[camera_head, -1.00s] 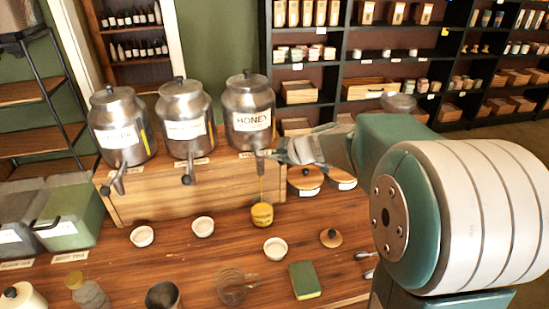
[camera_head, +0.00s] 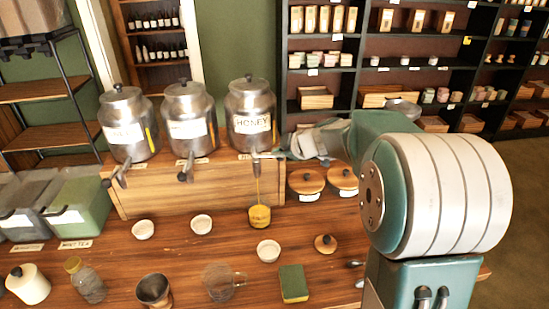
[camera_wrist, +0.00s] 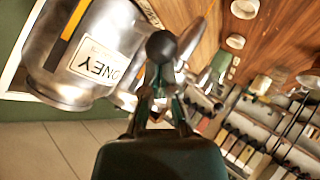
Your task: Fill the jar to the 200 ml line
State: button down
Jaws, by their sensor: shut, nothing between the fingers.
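The honey dispenser (camera_head: 250,104) is a metal urn labelled HONEY, on a wooden stand. A thin golden stream (camera_head: 258,186) falls from its spout into a small jar (camera_head: 260,217) on the table below. The jar looks mostly golden; its measuring lines are too small to read. My gripper (camera_head: 278,154) is beside the honey tap, partly hidden by my arm. In the wrist view my gripper (camera_wrist: 160,98) is shut and empty, with its fingertips close to a dark round knob (camera_wrist: 161,47) by the dispenser (camera_wrist: 84,52). I cannot tell whether they touch.
Two more urns (camera_head: 127,124) (camera_head: 187,119) stand to the left on the wooden stand (camera_head: 150,194). White cups (camera_head: 268,250), a glass mug (camera_head: 219,283) and a green-and-yellow sponge (camera_head: 293,284) are on the table. Lidded pots (camera_head: 306,181) stand right of the jar.

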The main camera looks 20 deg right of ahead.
jog(key=shift+w+d+f, duration=0.1)
jog(key=shift+w+d, duration=0.05)
jog(key=shift+w, duration=0.3)
jog(key=shift+a, duration=0.35)
jog(key=shift+a, duration=0.1)
